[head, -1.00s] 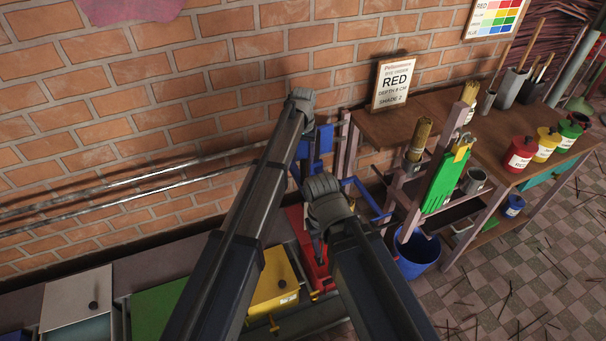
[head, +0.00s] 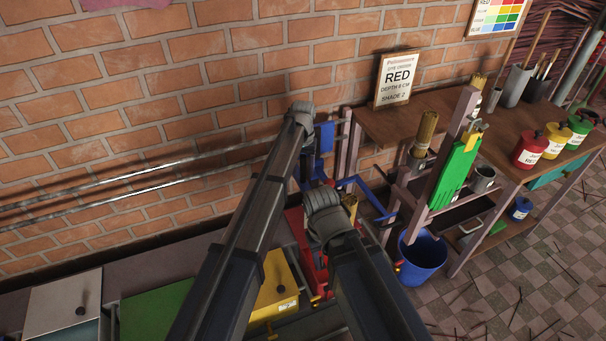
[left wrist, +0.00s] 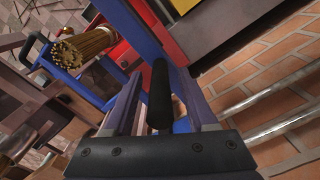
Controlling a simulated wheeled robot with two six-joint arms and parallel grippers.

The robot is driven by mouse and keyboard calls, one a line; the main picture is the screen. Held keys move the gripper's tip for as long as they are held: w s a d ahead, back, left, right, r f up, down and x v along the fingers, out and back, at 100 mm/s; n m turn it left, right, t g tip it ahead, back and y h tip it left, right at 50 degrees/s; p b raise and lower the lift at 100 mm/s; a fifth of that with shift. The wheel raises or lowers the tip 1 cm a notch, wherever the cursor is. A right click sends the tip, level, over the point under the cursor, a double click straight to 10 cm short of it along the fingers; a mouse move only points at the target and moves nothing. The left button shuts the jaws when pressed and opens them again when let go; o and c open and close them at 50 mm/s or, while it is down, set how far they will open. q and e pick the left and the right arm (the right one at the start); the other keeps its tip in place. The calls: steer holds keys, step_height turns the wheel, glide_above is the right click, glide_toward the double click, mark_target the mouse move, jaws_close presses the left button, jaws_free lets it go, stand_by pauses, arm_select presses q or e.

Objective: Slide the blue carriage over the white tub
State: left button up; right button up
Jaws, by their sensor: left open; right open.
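The blue carriage (head: 325,138) hangs on the wall rails at the red tub (head: 300,225), right of the other tubs. The white tub (head: 50,298), with a pale lid and dark knob, is at the far left. My left gripper (head: 307,172) is at the carriage; its fingers are mostly hidden in the head view. In the left wrist view the open left gripper (left wrist: 158,88) has its fingers on either side of a black handle (left wrist: 161,98) by the blue frame (left wrist: 133,30). My right gripper (head: 325,215) is lower, near the red tub, its fingers hidden by my arm.
The green tub (head: 155,310) and yellow tub (head: 275,290) stand between the white and red tubs. Two metal rails (head: 140,180) run along the brick wall. A bundle of sticks (left wrist: 82,48) lies by the blue frame. A wooden bench (head: 420,120) and blue bucket (head: 424,262) stand right.

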arm_select(q)
steer(key=shift+c, duration=0.2)
jaws_close()
stand_by(0.3)
stand_by(1.0)
